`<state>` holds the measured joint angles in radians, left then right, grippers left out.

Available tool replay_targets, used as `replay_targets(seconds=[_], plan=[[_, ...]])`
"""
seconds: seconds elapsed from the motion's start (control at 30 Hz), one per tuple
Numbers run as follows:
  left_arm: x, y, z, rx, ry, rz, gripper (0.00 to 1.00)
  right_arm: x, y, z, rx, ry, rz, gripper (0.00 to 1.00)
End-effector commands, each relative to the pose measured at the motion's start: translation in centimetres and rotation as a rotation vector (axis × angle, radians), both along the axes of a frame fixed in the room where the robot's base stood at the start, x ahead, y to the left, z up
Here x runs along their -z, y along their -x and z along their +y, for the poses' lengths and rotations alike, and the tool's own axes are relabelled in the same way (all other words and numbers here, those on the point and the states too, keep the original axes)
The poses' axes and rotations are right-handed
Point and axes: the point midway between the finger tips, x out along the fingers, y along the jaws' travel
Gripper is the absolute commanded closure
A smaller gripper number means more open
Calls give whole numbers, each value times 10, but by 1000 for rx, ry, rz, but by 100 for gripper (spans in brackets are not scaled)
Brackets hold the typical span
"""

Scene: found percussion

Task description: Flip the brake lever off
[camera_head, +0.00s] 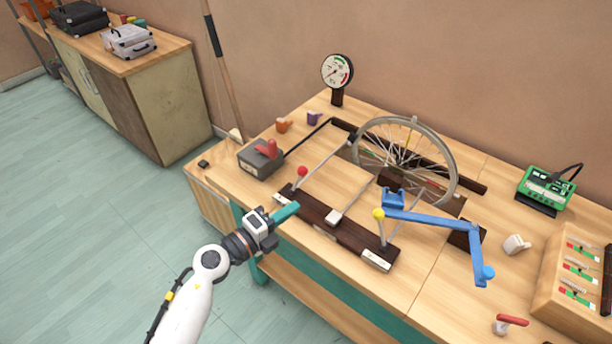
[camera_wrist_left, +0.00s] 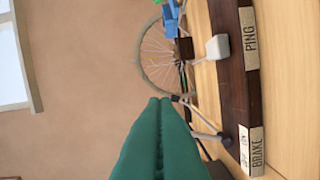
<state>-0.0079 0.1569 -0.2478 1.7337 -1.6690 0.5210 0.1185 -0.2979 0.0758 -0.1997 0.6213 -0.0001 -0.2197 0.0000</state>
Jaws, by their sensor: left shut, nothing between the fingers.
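The brake lever (camera_head: 302,172) has a red ball knob and stands at the left end of a dark wooden rail on the bench. In the left wrist view, the BRAKE label (camera_wrist_left: 257,151) is at the rail's lower end, with a grey lever stem (camera_wrist_left: 208,135) beside it. The knob is not visible there, and my fingers may hide it. My left gripper (camera_head: 295,207), with teal fingers, is shut and empty. It appears just in front of the rail's left end, below the knob in the head view. Its fingers also fill the lower middle of the wrist view (camera_wrist_left: 160,101).
A yellow-knobbed lever (camera_head: 378,214) stands at the rail's right end, with a white PING key (camera_head: 333,216) between. Behind are a spoked wheel (camera_head: 454,160) and a blue crank (camera_head: 440,220). A grey box with a red handle (camera_head: 261,160) sits left of the lever.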

Motion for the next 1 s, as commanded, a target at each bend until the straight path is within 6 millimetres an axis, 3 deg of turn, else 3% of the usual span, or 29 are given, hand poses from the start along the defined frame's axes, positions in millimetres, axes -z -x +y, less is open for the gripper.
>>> replay_targets(seconds=[0.37, 0.87, 1.0], plan=[[0, -5, -4, -2, 4, 0, 100, 0, 4, -2, -1, 2, 6, 100], [3, -74, -72, -1, 6, 2, 100, 5, 4, -5, -2, 6, 6, 100], [-1, -83, -49, -5, 2, 1, 100, 4, 4, -5, -2, 7, 6, 100]])
